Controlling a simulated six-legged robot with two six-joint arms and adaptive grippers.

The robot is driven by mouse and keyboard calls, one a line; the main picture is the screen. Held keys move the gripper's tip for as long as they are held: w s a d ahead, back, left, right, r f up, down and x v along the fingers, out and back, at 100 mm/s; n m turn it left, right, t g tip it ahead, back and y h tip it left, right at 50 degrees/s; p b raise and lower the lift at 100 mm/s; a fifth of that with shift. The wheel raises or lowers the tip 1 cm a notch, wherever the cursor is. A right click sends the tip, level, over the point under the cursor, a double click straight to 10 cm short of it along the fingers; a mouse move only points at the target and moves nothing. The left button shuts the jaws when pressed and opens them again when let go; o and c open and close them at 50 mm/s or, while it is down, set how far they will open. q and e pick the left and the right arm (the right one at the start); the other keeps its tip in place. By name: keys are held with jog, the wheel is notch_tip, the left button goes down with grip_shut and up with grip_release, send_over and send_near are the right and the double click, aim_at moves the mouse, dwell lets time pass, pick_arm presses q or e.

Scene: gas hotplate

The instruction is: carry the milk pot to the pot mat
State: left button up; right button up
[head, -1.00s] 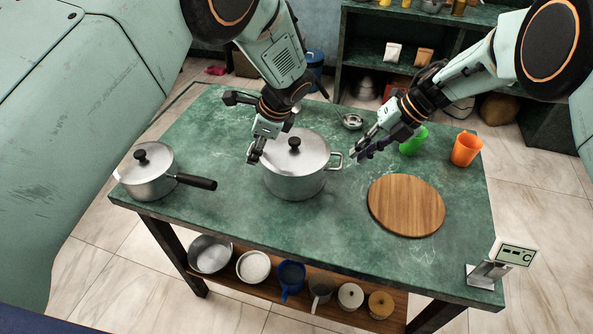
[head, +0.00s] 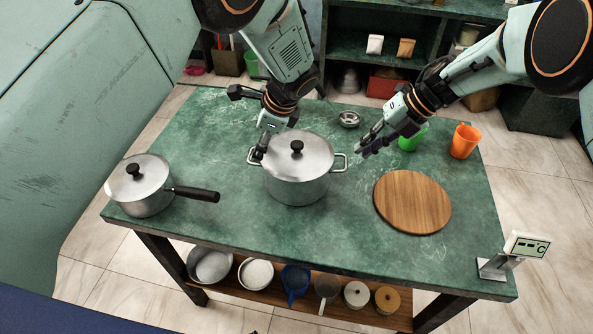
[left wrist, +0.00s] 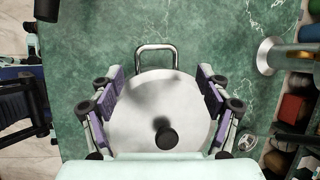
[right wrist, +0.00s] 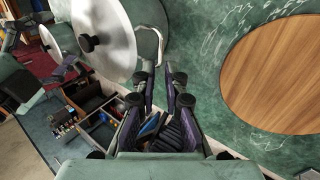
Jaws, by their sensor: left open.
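A lidded steel pot with two loop handles (head: 297,185) stands mid-table. A lidded steel pot with one long dark handle (head: 142,190) stands at the left end; I cannot tell which is called the milk pot. The round wooden pot mat (head: 412,203) lies bare to the right. My left gripper (head: 248,122) is open above the two-handled pot's left side; the left wrist view shows its spread fingers flanking the lid (left wrist: 145,100). My right gripper (head: 367,145) is narrowly open and empty, close beside that pot's right handle (right wrist: 150,42). Neither gripper visibly holds anything.
A small metal bowl (head: 348,119), a green cup (head: 411,139) and an orange cup (head: 464,141) stand near the back edge. A display on a stand (head: 520,246) is at the front right corner. The table front is clear. Several vessels fill the lower shelf.

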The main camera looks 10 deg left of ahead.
aim_at(346, 163)
pick_arm(q)
jog(key=shift+d+f, duration=0.1)
jog(key=shift+f, duration=0.25)
jog(key=x, duration=0.6)
jog(key=shift+w, duration=0.15)
pick_arm(e)
jog(key=x, duration=0.6)
jog(key=shift+a+f, duration=0.15)
jog(key=shift+f, duration=0.15)
pick_arm(q)
jog(key=shift+w+a+f, duration=0.1)
jog(key=shift+a+f, duration=0.2)
jog(key=shift+f, duration=0.15)
pick_arm(e)
jog(key=shift+a+f, duration=0.2)
jog(key=shift+f, duration=0.25)
pick_arm(q)
jog(key=shift+a, duration=0.1)
pick_arm(e)
jog(key=shift+a, duration=0.1)
